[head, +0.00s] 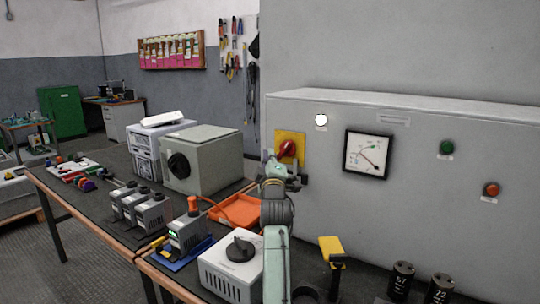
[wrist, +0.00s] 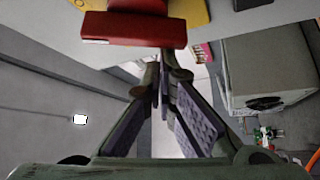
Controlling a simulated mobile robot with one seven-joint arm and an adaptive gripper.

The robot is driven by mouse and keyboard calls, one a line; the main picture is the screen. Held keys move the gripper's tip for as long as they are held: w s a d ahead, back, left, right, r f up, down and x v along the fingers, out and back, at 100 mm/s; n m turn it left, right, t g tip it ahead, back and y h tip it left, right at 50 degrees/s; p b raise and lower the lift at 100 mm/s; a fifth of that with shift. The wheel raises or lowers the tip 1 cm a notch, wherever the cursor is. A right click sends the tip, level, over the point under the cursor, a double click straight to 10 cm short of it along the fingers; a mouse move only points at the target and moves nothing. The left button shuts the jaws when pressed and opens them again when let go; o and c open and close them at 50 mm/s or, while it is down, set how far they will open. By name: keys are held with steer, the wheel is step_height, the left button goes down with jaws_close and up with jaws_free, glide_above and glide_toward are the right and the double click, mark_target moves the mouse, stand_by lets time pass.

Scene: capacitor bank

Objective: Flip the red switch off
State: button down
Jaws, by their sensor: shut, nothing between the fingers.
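The red switch (head: 287,149) is a rotary knob on a yellow plate (head: 299,141) at the left of the grey cabinet front. In the wrist view, the red switch (wrist: 125,28) shows as a broad bar across the top, with part of the yellow plate (wrist: 190,10) behind it. My gripper (wrist: 163,65) is shut and empty, its fingertips together close to the red bar's lower right edge in that view. I cannot tell whether they touch it. In the head view my wrist stands just in front of and below the switch, and my fingers are partly hidden.
The grey cabinet (head: 430,200) also carries a white lamp (head: 321,120), a meter (head: 367,154), a green button (head: 447,147) and a red button (head: 491,189). Grey boxes, an orange tray (head: 236,210) and a white dial box (head: 228,272) crowd the bench left of my arm.

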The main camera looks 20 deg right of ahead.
steer(key=n, duration=0.1)
steer(key=n+g, duration=0.1)
steer(key=d+f+n+g+y, duration=0.1)
steer(key=shift+s+f+n+p, duration=0.1)
steer(key=shift+s+n+p, duration=0.2)
steer(key=shift+s, duration=0.1)
steer(key=shift+s+d+f+n+g, duration=0.2)
steer(key=shift+s+n+g, duration=0.1)
steer(key=shift+n+g, duration=0.35)
steer(key=shift+s+d+r+b, duration=0.1)
steer(key=shift+s+d+b, duration=0.25)
steer(key=shift+b, duration=0.25)
stand_by(1.3)
steer(key=shift+a+y, duration=0.15)
steer(key=shift+y, duration=0.25)
stand_by(0.6)
